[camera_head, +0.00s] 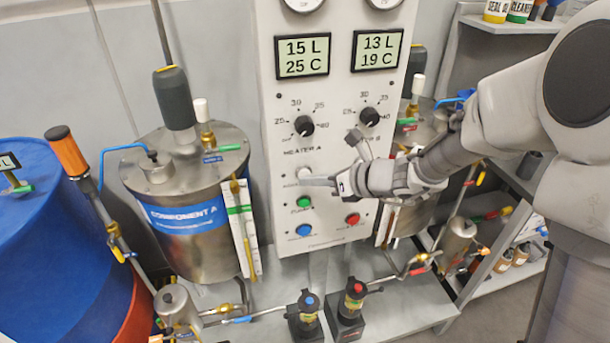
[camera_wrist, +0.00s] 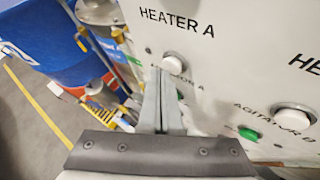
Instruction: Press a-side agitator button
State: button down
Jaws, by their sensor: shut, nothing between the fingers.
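The white a-side agitator button (camera_head: 304,173) sits on the white control panel (camera_head: 285,225), below the HEATER A knob. In the wrist view the button (camera_wrist: 175,59) shows just above my fingertips, its label partly covered by the fingers. My gripper (camera_head: 315,181) is shut and empty, its fingers reaching in from the right to the lower right of the button. In the wrist view the gripper (camera_wrist: 163,74) points up toward the button's lower edge. I cannot tell whether the fingertips touch it.
The AGITATOR B button (camera_wrist: 293,117) is to the right in the wrist view. A green button (camera_head: 303,203), blue button (camera_head: 304,230) and red button (camera_head: 352,219) sit lower on the panel. The COMPONENT A tank (camera_head: 185,200) stands left of the panel.

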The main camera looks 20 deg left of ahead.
jog(key=s+d+b, duration=0.1)
jog(key=s+d, duration=0.2)
jog(key=s, duration=0.2)
dwell(0.4)
jog(key=shift+d, duration=0.1)
jog(key=s+d+r+n+g+h+p, duration=0.2)
jog(key=s+d+r+n+h, duration=0.2)
jog(key=s+d+r+n, duration=0.55)
jog(key=s+d+r+n+t+h, duration=0.1)
jog(key=s+d+n+h, duration=0.2)
jog(key=d+n, duration=0.4)
jog(key=s+d+r+n+t+h+p, duration=0.1)
jog(key=s+d+n+h, duration=0.3)
jog(key=d+n, duration=0.4)
jog(key=shift+s+d+r+t+h, duration=0.15)
jog(key=shift+s+r+t+h, duration=0.2)
jog(key=shift+r+t, duration=0.35)
